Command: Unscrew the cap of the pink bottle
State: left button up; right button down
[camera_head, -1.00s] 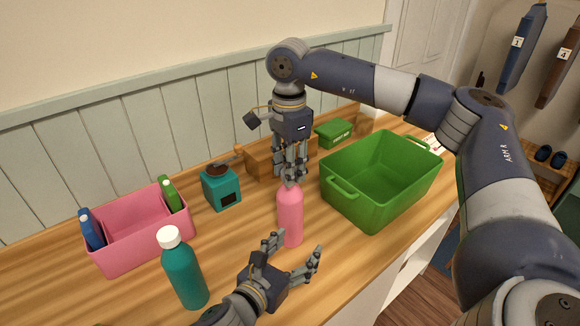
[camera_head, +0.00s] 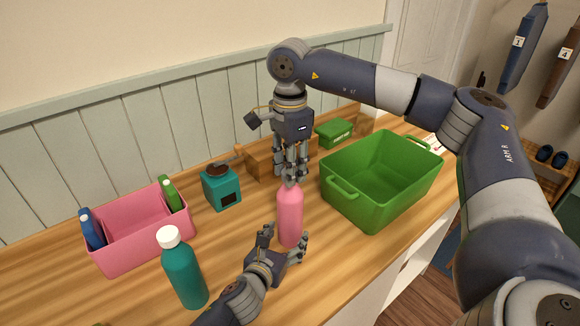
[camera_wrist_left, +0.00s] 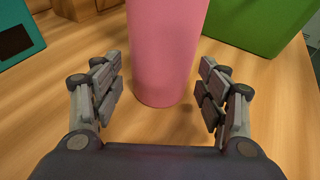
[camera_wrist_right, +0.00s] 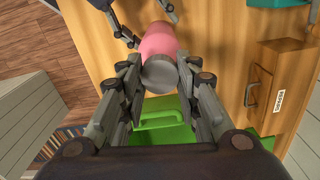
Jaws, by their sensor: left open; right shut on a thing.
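The pink bottle (camera_head: 290,216) stands upright on the wooden counter; its lower body also shows in the left wrist view (camera_wrist_left: 165,55). Its grey cap (camera_wrist_right: 165,75) shows in the right wrist view between the right fingers. My right gripper (camera_head: 291,178) comes down from above and is shut on the cap. In the right wrist view its fingertips (camera_wrist_right: 158,72) sit on either side of the cap. My left gripper (camera_head: 284,243) is low at the bottle's base, open, with a finger on each side. In the left wrist view gaps show between its fingers (camera_wrist_left: 163,85) and the bottle.
A teal bottle with a white cap (camera_head: 182,272) stands near my left arm. A pink bin (camera_head: 135,255) is at left, a green bin (camera_head: 370,207) at right. A teal grinder-like box (camera_head: 219,190) and a wooden drawer box (camera_wrist_right: 278,85) stand behind.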

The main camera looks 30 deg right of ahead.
pick_arm(q)
jog(key=shift+x, duration=1.1)
jog(key=shift+a, duration=0.1)
grip_shut()
jog(key=shift+a+f, duration=0.1)
jog(key=shift+f, duration=0.2)
dwell(0.4)
